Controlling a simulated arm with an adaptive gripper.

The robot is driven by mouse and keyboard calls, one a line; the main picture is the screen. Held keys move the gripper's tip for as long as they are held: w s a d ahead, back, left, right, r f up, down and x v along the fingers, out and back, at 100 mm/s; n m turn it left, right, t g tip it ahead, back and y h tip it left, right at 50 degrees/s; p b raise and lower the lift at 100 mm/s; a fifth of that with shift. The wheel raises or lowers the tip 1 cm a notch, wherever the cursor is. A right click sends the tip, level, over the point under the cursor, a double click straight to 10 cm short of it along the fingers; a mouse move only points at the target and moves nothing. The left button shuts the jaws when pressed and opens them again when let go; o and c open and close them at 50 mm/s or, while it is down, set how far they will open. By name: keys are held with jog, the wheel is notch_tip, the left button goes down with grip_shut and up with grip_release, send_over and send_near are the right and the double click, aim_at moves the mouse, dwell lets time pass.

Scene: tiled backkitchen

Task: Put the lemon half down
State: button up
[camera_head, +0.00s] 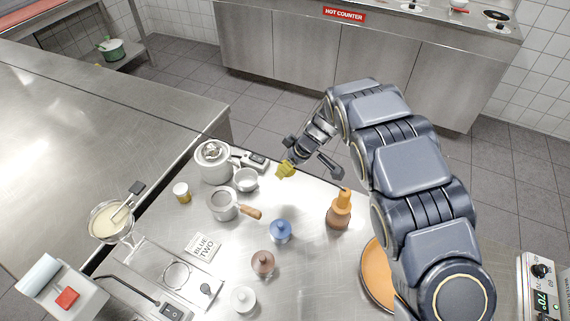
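The lemon half (286,170) is a small yellow piece at the tip of my gripper (290,163), in the upper middle of the head view. My gripper reaches down and left from the arm and appears shut on it. The fingertips are small and partly hidden by the lemon half. In the picture the lemon half overlaps the far edge of the steel worktable (325,262). It looks held above the surface, but its exact height cannot be told.
A small metal bowl (246,180) and lidded pot (213,160) stand left of my gripper. A handled saucepan (222,206), blue-lidded jar (280,231) and brown bottle (339,212) stand nearer. An orange-brown pan (377,275) is partly behind my arm.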

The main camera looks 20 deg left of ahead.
jog(key=s+d+r, duration=0.3)
jog(key=s+d, duration=0.1)
jog(key=s, duration=0.2)
jog(key=shift+s+d+r, duration=0.2)
jog(key=shift+s+d, duration=0.05)
